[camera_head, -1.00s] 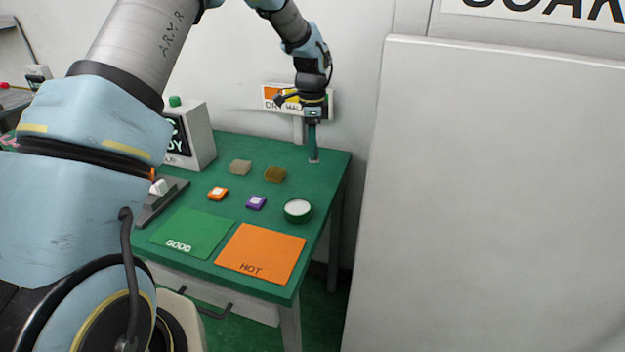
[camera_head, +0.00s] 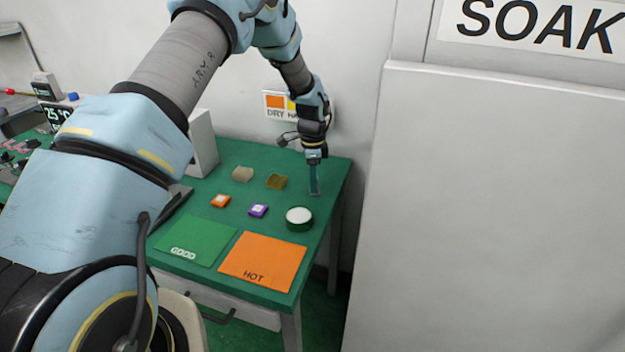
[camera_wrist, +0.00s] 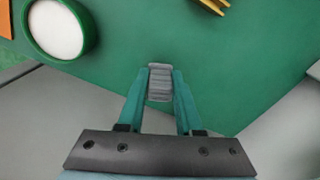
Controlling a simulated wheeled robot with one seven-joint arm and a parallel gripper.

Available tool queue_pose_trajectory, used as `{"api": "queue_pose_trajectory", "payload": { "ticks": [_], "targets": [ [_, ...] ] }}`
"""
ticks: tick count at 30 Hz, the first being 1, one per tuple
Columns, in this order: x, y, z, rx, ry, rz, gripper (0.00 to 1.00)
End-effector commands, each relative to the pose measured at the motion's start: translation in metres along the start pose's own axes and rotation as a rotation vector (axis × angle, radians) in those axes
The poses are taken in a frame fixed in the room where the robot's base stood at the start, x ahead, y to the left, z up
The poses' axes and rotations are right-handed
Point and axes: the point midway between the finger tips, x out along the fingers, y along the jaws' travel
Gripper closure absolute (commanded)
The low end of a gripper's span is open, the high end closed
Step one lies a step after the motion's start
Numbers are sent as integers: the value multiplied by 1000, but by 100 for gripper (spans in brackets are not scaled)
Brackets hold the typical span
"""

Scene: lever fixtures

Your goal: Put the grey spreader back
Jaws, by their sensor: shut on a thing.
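The grey spreader (camera_wrist: 160,83) is a small ribbed grey piece between the two teal fingertips in the wrist view. My gripper (camera_wrist: 160,88) is shut on it. In the head view my gripper (camera_head: 314,180) points down over the back right part of the green table, behind the round green pot (camera_head: 299,218) with white contents. The spreader's lower end is too small there to tell whether it touches the table. The pot also shows at the upper left of the wrist view (camera_wrist: 58,28), apart from the spreader.
On the green table (camera_head: 225,225) are a beige block (camera_head: 242,174), a brown block (camera_head: 277,181), an orange piece (camera_head: 220,201) and a purple piece (camera_head: 258,211). A green GOOD mat (camera_head: 195,238) and an orange HOT mat (camera_head: 262,262) lie in front. A tall grey panel (camera_head: 480,210) stands right.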

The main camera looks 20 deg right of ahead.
Motion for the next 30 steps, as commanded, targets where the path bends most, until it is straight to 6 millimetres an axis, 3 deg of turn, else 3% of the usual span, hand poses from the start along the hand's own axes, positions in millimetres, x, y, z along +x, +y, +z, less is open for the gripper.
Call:
{"api": "queue_pose_trajectory", "payload": {
  "ticks": [1, 9, 20, 30],
  "targets": [
    [2, 0, 0, 0, 0, 0, 65],
    [1, 0, 0, 0, 0, 0, 36],
    [-7, -1, 0, -1, 1, -3, 36],
    [-71, -1, 0, -1, 2, -5, 36]
  ]
}}
